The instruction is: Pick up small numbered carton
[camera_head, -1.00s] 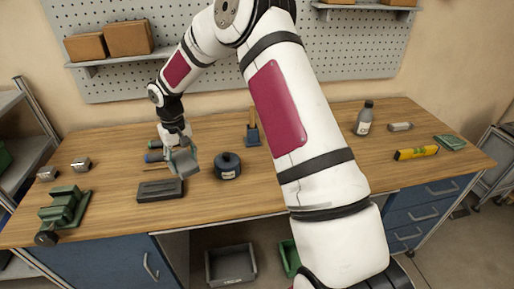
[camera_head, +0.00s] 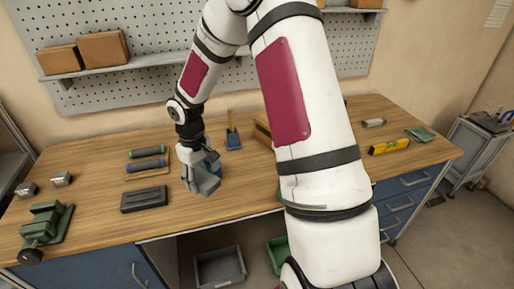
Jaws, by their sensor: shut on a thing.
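My gripper (camera_head: 198,182) is over the middle-left of the workbench, pointing down. It is shut on a small grey, box-like thing (camera_head: 208,184), tilted and close above the bench top. No number can be read on it, so I cannot tell whether it is the small numbered carton. The gripper's fingers and the grey thing hide the area right behind them, where only a bit of dark blue shows. A brown box-like thing (camera_head: 262,128) stands farther back, partly hidden by my arm.
A green vise (camera_head: 46,222) is at the left front. A yellow level (camera_head: 389,147) lies at the right. Brown boxes (camera_head: 103,49) sit on the shelf. Bench space lies right of the gripper.

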